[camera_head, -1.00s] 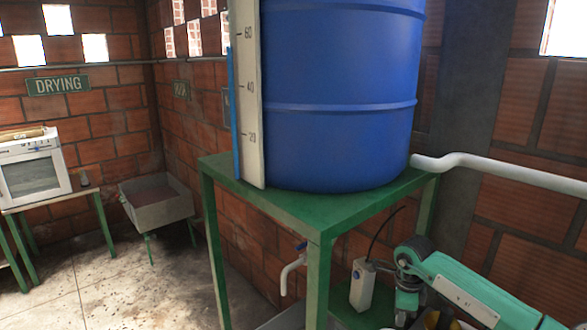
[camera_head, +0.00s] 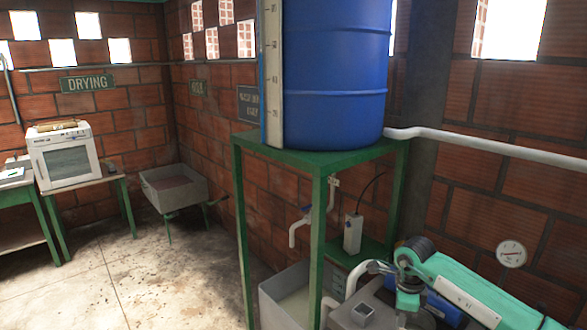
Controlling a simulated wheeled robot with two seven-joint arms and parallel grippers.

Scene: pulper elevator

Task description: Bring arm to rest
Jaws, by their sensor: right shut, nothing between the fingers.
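My right arm, green and white, comes in from the lower right and bends down at a dark joint. My right gripper (camera_head: 404,316) hangs below that joint near the bottom edge. It is small and partly cut off, and it is shut with nothing seen in it. It appears in front of a grey machine top and a blue cylinder (camera_head: 445,307); I cannot tell whether it touches them. My left arm and gripper are not in view.
A blue barrel (camera_head: 335,80) stands on a green metal stand (camera_head: 320,165). A pale basin (camera_head: 285,296) is under the stand. A white pipe (camera_head: 480,146) runs right along the brick wall. A grey sink (camera_head: 175,190) and a white oven (camera_head: 65,160) stand further left. The floor at left is clear.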

